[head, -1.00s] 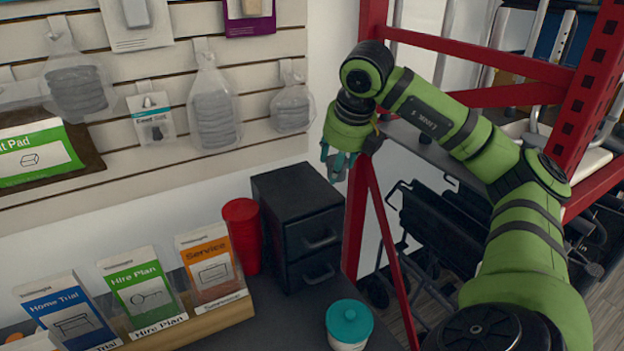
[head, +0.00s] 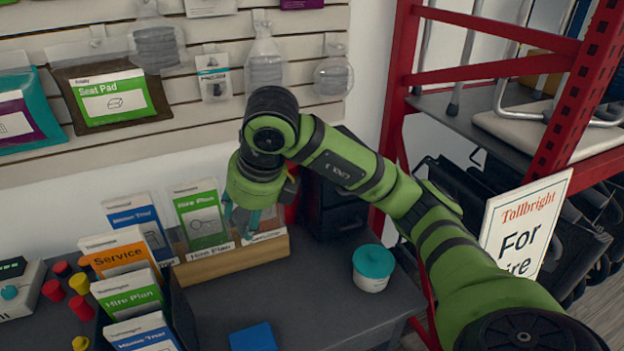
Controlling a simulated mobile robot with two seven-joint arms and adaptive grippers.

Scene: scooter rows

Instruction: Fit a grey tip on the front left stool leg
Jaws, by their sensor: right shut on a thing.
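My right gripper (head: 247,220) is at the end of the green arm, pointing down in front of the right end of the wooden leaflet holder (head: 232,264). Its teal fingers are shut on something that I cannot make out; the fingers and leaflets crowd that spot. My left gripper is out of view. I cannot pick out a loose grey tip or the front left stool leg. A small hanging packet (head: 213,78) on the wall shows a dark tip-like picture. Metal legs and a pale seat (head: 530,128) show on the rack shelf, only partly.
A teal-lidded pot (head: 373,268) and a blue block (head: 254,338) stand on the dark counter, with bare room between them. A black leaflet rack (head: 180,305) stands at left. Black drawers (head: 338,205) are partly behind my arm. A red rack (head: 566,135) and hire sign (head: 524,228) stand right.

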